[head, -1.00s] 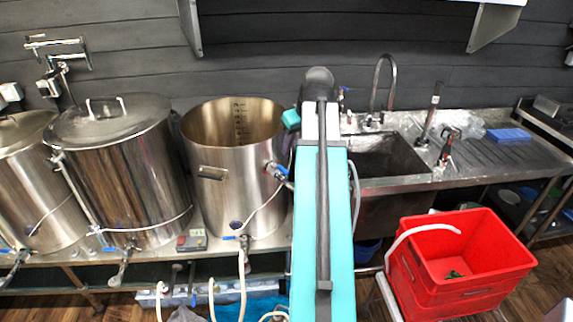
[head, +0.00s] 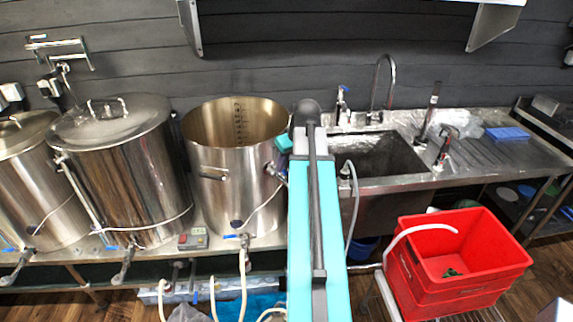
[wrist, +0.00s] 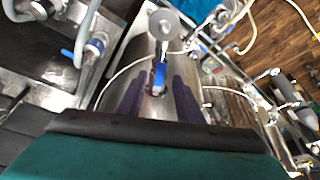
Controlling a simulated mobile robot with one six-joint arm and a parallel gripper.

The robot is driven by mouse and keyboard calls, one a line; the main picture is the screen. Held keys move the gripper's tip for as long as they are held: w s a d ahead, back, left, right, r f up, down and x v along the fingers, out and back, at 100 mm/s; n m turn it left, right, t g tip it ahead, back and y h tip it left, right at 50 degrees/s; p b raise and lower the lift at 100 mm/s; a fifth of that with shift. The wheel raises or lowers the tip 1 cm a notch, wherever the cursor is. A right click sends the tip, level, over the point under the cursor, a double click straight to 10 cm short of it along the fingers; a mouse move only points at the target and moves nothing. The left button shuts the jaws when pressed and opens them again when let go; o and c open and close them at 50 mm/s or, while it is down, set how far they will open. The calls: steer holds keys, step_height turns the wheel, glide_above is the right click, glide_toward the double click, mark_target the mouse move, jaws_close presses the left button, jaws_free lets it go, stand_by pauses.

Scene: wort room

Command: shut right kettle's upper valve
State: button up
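The right kettle (head: 225,165) is the open, lidless steel pot, left of my arm in the head view. Its upper valve (head: 272,169) sits high on its right side, partly hidden by my arm. In the wrist view a blue lever (wrist: 159,73) stands beside a round grey fitting (wrist: 166,25). My gripper (wrist: 157,84) is open, with its two dark fingers apart on either side of the blue lever. I cannot tell whether either finger touches it. In the head view my gripper is mostly hidden behind my arm.
Two lidded kettles (head: 118,170) (head: 35,185) stand to the left. A lower valve with a blue handle (head: 231,236) and hose is at the right kettle's foot. A sink (head: 385,180) and red crate (head: 455,290) are right. Another blue-handled fitting (wrist: 93,47) shows in the wrist view.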

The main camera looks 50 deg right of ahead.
steer(key=shift+x, duration=1.05)
jaws_close()
steer(key=shift+d, duration=0.15)
